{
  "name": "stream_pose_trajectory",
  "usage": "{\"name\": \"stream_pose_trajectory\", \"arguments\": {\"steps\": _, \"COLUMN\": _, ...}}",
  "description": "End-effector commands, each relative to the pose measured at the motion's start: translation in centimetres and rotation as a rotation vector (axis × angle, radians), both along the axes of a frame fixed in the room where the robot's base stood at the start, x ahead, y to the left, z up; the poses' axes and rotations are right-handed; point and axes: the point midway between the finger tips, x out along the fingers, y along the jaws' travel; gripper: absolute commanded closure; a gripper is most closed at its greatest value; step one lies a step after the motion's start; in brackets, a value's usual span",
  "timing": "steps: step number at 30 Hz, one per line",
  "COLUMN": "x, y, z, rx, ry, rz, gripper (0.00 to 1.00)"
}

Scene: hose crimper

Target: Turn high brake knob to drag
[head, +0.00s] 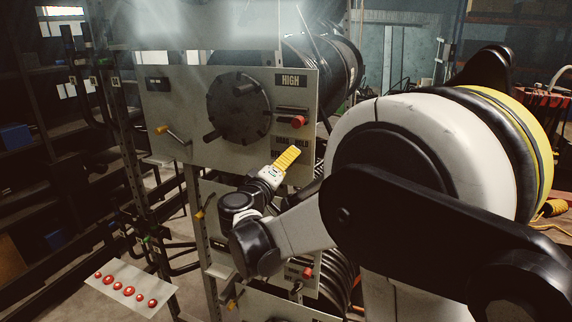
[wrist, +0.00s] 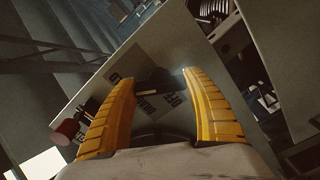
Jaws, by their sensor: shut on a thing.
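The grey panel marked HIGH (head: 210,155) stands upright in the head view. My gripper (head: 290,154), with yellow fingers, reaches its lower right part, by a label whose visible letters seem to end in HOLD. In the wrist view, my gripper (wrist: 160,80) has its fingers on either side of a small black knob (wrist: 152,79) with a pale line on it, and is shut on it. Labels lie around the knob, partly covered by the fingers. The knob is hidden behind my gripper in the head view. I cannot read its exact setting.
A large black handwheel (head: 238,108) and a red-ended lever (head: 299,122) sit on the same panel, close to my gripper. A yellow-tipped lever (head: 163,130) is at its left. A plate with several red buttons (head: 128,290) is low at left.

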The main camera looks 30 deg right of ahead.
Motion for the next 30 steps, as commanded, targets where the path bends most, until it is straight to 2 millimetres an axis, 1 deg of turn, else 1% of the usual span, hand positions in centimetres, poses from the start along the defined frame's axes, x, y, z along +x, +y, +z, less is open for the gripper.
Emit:
{"name": "stream_pose_trajectory", "arguments": {"steps": 5, "x": -0.01, "y": 0.0, "z": -0.06, "rx": -0.02, "ry": 0.025, "rz": 0.0, "gripper": 0.72}}
{"name": "stream_pose_trajectory", "arguments": {"steps": 11, "x": -0.03, "y": 0.0, "z": -0.13, "rx": -0.083, "ry": 0.106, "rz": 0.0, "gripper": 0.72}}
{"name": "stream_pose_trajectory", "arguments": {"steps": 30, "x": -0.04, "y": 0.01, "z": -0.13, "rx": -0.438, "ry": 0.561, "rz": 0.0, "gripper": 0.72}}
